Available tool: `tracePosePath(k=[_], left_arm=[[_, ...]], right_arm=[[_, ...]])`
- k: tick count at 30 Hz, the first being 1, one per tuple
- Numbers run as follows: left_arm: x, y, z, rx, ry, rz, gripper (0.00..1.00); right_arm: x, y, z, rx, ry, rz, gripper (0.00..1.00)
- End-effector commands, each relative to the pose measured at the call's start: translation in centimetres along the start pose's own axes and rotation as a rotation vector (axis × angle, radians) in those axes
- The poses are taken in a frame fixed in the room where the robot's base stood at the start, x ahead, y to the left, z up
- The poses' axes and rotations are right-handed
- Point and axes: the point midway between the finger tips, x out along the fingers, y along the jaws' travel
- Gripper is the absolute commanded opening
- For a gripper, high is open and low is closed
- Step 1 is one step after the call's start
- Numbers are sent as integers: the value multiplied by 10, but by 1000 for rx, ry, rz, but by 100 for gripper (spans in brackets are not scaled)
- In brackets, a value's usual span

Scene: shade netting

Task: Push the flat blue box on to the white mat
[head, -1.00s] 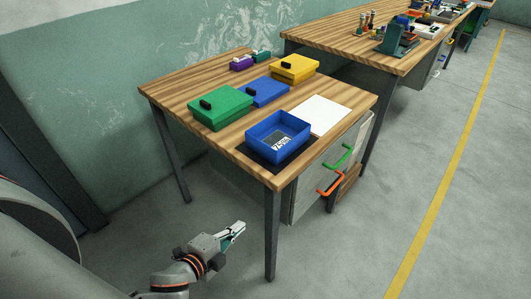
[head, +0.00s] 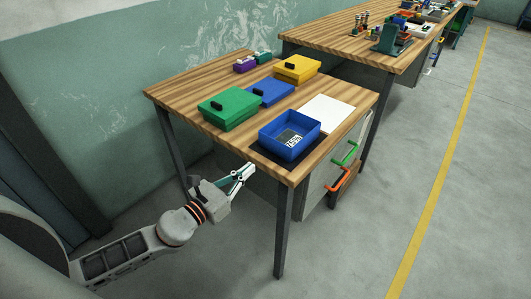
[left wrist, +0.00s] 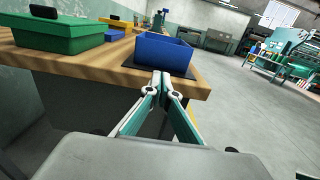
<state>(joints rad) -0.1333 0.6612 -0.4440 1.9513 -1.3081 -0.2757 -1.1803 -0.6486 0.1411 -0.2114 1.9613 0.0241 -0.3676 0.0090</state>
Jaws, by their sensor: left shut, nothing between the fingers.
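An open, shallow blue box (head: 268,139) with a printed label inside stands on a dark mat (head: 256,154) near the front corner of the wooden table. The white mat (head: 327,113) lies flat and bare just behind it to the right. A second blue box (head: 270,91), with a lid and black handle, stands farther back. My left gripper (head: 247,169) is shut and empty, off the table's near-left edge and apart from the open box. In the left wrist view its fingertips (left wrist: 161,76) show in front of the open blue box (left wrist: 155,53). My right gripper is not in view.
A green lidded box (head: 229,109) stands left of the blue ones and a yellow lidded box (head: 297,69) behind. Small purple (head: 245,65) and dark green items sit at the back. The table's front edge lies between my left gripper and the open box.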

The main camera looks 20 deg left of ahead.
Motion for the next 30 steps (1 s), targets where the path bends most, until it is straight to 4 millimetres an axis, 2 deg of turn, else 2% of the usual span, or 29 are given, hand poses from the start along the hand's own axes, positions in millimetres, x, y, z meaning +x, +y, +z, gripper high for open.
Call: tracePosePath(k=[1, 6, 13, 18, 30], left_arm=[[11, 1, 4, -2, -4, 1, 0], [43, 0, 3, -1, -4, 2, 0], [75, 0, 1, -3, -1, 1, 0], [86, 1, 0, -2, 1, 2, 0], [88, 0, -1, -3, 1, 1, 0]], right_arm=[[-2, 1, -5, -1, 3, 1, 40], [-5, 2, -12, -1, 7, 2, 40], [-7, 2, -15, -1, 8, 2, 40], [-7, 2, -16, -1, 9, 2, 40], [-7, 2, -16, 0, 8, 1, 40]])
